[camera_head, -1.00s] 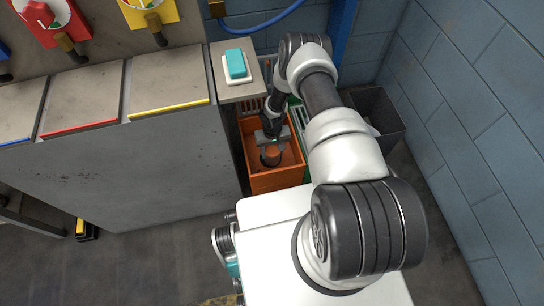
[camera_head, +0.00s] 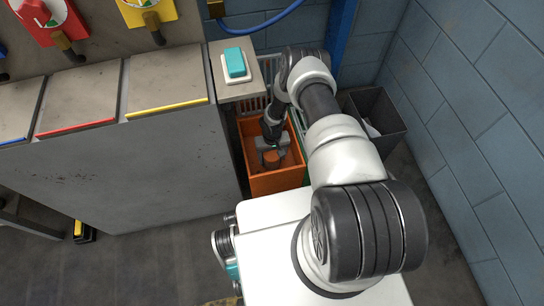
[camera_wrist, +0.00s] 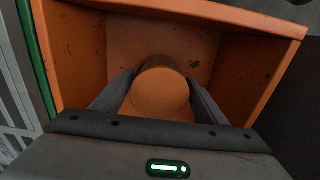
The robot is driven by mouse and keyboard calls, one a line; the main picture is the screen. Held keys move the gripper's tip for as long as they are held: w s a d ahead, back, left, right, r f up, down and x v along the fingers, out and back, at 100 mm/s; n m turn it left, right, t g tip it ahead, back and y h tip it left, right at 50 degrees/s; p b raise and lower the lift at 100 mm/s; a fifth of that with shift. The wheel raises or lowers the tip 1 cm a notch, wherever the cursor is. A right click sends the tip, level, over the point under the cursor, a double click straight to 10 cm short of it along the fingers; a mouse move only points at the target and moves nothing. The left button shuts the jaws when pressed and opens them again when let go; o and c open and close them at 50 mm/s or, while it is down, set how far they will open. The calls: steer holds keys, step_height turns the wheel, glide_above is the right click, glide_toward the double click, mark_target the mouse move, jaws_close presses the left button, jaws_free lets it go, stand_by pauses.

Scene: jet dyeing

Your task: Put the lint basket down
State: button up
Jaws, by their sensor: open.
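The lint basket, seemingly the small cylinder with a flat orange top and a dark ribbed side (camera_wrist: 160,92), is inside an orange bin (camera_wrist: 75,55). In the head view the cylinder (camera_head: 272,159) shows low inside the bin (camera_head: 276,182). My gripper (camera_wrist: 160,88) is open, with one finger on each side of the cylinder and narrow gaps visible. In the head view my gripper (camera_head: 271,150) is down inside the bin, just behind the cylinder. The cylinder's underside is hidden, so I cannot tell how it rests.
A dark grey bin (camera_head: 378,122) with pale material stands to the right, near the blue block wall (camera_head: 470,110). A grey cabinet (camera_head: 130,165) stands close on the left. A teal switch (camera_head: 235,63) is on a ledge behind. The orange bin's walls surround my gripper closely.

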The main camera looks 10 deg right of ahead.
step_height(320, 180, up, 12)
steer(key=p, duration=0.4)
steer(key=shift+r, duration=0.2)
stand_by(0.8)
